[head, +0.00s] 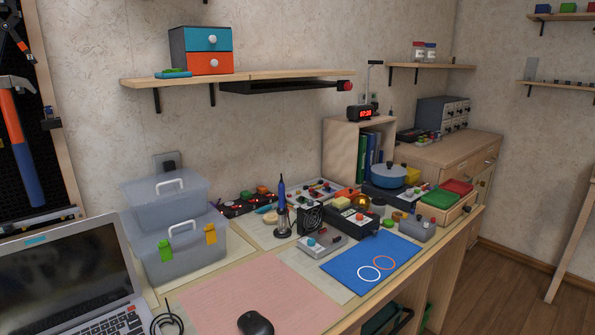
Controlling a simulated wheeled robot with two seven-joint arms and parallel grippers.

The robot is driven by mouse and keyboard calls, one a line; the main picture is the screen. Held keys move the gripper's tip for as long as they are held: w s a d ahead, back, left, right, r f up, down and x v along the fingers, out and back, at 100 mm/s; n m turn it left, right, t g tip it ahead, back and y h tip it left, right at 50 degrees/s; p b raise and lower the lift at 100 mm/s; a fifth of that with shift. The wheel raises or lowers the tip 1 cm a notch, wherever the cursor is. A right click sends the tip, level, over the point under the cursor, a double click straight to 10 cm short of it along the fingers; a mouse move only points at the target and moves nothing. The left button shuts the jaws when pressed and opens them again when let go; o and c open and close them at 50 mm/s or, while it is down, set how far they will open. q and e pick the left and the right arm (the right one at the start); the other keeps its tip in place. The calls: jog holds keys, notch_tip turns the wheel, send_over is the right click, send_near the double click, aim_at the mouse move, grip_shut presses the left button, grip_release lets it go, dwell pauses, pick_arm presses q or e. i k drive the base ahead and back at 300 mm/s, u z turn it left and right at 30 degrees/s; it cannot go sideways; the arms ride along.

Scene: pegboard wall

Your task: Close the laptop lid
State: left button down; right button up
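The laptop (68,283) stands at the lower left of the head view, on the left end of the workbench. Its silver lid is up, with a dark screen in a silver frame. Part of the keyboard base (112,322) shows at the bottom edge. The laptop's left side and front are cut off by the picture edge. Neither of my grippers is in view.
Grey storage boxes (186,262) stand just right of the laptop. A coiled black cable (167,322), a pink mat (260,292) and a black mouse (256,324) lie to the right. A hammer (22,145) hangs above the laptop. Electronics crowd the bench's back.

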aim_at(53, 280)
jog(key=z, duration=0.55)
jog(key=k, duration=0.7)
jog(key=u, duration=0.9)
jog(key=i, duration=0.5)
jog(key=z, duration=0.05)
